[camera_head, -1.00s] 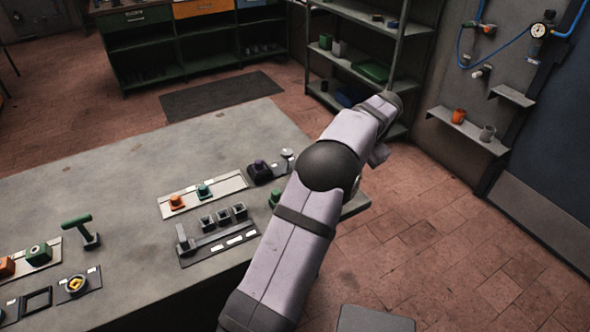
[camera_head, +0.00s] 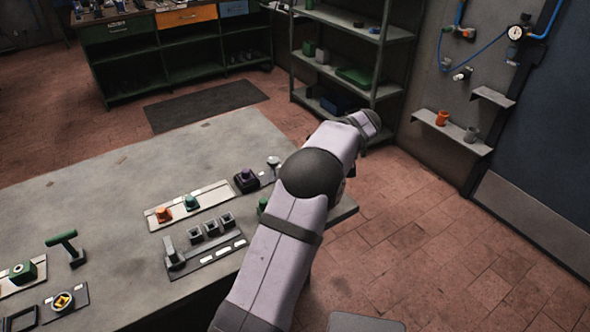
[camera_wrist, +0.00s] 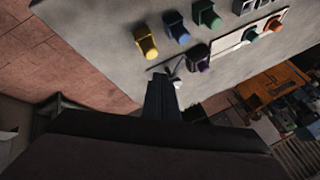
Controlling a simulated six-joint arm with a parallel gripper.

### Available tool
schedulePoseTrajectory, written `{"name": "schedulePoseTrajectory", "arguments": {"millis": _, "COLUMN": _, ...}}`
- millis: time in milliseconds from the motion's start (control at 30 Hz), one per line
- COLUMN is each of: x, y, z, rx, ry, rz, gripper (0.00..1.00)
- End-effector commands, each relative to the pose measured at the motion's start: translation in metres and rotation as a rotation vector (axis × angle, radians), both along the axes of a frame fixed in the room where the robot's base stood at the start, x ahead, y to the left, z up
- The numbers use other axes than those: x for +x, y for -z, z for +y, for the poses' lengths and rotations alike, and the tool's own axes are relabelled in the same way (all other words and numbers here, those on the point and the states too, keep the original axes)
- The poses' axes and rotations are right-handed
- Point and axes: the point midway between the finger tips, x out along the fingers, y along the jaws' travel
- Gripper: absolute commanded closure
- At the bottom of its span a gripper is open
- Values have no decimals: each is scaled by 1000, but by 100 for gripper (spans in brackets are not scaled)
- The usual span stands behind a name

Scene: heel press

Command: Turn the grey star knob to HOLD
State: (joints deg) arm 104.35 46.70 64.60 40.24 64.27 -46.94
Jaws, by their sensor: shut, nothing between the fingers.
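A small grey-white knob (camera_head: 273,162) stands on the bench's far right part, next to a purple knob (camera_head: 247,180) on a dark base. It may be the grey star knob; its star shape and any HOLD mark are too small to make out. In the wrist view my gripper (camera_wrist: 161,82) is shut and empty, pointing at the bench. A pale metallic part (camera_wrist: 177,70) shows just beside its fingertips, partly hidden by them, with the purple knob (camera_wrist: 201,58) to the right. I cannot tell whether the fingers touch it. In the head view my arm hides the gripper.
Yellow (camera_wrist: 146,42), blue (camera_wrist: 176,27) and green (camera_wrist: 206,14) knobs stand near my fingers. A white plate carries orange (camera_head: 163,214) and teal (camera_head: 191,202) knobs. A grey lever (camera_head: 172,254) stands nearer, left of my arm. The bench's far left surface is clear.

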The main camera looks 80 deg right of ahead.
Motion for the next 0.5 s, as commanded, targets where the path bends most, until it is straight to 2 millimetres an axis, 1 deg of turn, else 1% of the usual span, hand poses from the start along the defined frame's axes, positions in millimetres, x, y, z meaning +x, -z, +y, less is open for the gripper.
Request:
{"name": "schedulePoseTrajectory", "arguments": {"millis": 233, "x": 16, "y": 22, "z": -7, "rx": 4, "ry": -2, "rz": -1, "gripper": 100}}
{"name": "schedulePoseTrajectory", "arguments": {"millis": 500, "x": 42, "y": 60, "z": -21, "rx": 5, "ry": -2, "rz": 0, "gripper": 100}}
